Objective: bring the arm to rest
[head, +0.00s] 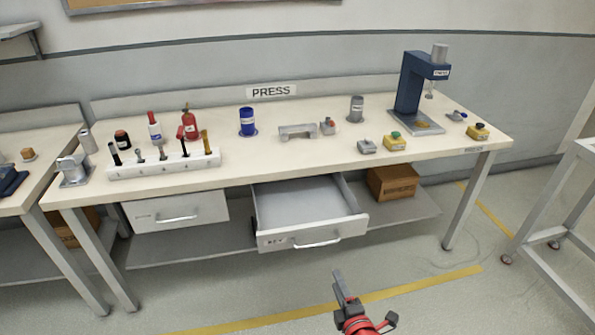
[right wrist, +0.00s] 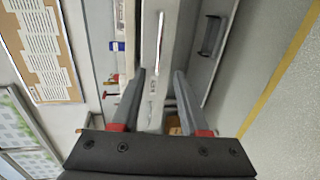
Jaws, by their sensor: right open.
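My right gripper (head: 364,303) is at the bottom of the head view, in front of the press table and clear of it. Its jaws are open and empty. In the right wrist view the two fingers of the gripper (right wrist: 160,75) stand apart, with the white drawer front and its handle beyond the gap. In the head view the open drawer (head: 310,202) sticks out under the table, and looks empty. The gripper is apart from its handle (head: 317,243). My left gripper is not in view.
The press table (head: 265,150) carries a blue press (head: 415,90), a tool rack (head: 165,165), bottles, a blue can (head: 247,121) and button boxes. A closed drawer (head: 175,212) is left of the open one. A metal frame (head: 560,215) stands at right. Floor before the table is clear.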

